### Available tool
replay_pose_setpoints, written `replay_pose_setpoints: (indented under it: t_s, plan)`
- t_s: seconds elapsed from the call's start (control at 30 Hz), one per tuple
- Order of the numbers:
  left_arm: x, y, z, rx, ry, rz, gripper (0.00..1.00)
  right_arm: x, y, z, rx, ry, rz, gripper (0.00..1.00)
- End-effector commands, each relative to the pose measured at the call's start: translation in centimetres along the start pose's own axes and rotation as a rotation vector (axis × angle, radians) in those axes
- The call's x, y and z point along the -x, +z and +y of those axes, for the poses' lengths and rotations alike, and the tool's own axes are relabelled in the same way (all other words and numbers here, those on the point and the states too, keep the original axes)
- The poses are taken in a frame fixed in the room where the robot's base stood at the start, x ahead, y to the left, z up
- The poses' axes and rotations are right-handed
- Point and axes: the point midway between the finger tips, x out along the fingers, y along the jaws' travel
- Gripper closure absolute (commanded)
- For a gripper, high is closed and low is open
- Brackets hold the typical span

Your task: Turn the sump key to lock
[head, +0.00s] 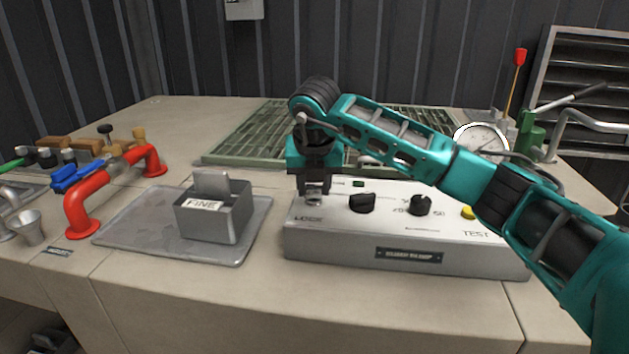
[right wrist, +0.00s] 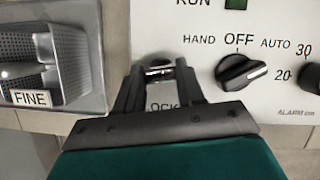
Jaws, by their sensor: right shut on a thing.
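The sump key switch (right wrist: 158,68) is a small metal piece above the "LOCK" lettering on the panel's left end. In the right wrist view my right gripper (right wrist: 160,78) points down at it, with its two fingers closed around the metal piece. In the head view the right gripper (head: 314,188) stands over the left end of the control box (head: 330,243). The fingers hide most of the key, so its turn angle cannot be told. My left gripper is in neither view.
A black selector knob (head: 362,203) and a second knob (head: 421,205) sit right of the gripper. A grey box marked FINE (head: 213,215) stands on a tray (head: 120,235) to the left. Red pipe (head: 78,213) is farther left. A gauge (head: 480,138) stands behind my right arm.

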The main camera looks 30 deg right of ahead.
Motion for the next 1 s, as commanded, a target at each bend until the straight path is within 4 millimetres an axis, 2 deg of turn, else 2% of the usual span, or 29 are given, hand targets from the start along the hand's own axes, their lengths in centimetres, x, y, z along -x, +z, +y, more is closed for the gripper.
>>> replay_pose_setpoints:
  t_s: [0.4, 0.97, 1.0]
  plan:
    - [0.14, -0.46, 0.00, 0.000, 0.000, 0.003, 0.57, 0.09, 0.07, 0.13, -0.172, -0.070, 0.000, 0.92]
    - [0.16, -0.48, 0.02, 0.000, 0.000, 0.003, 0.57, 0.06, 0.09, 0.11, -0.198, -0.079, 0.000, 0.92]
    - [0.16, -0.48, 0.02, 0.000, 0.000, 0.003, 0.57, 0.06, 0.09, 0.11, -0.198, -0.079, 0.000, 0.58]
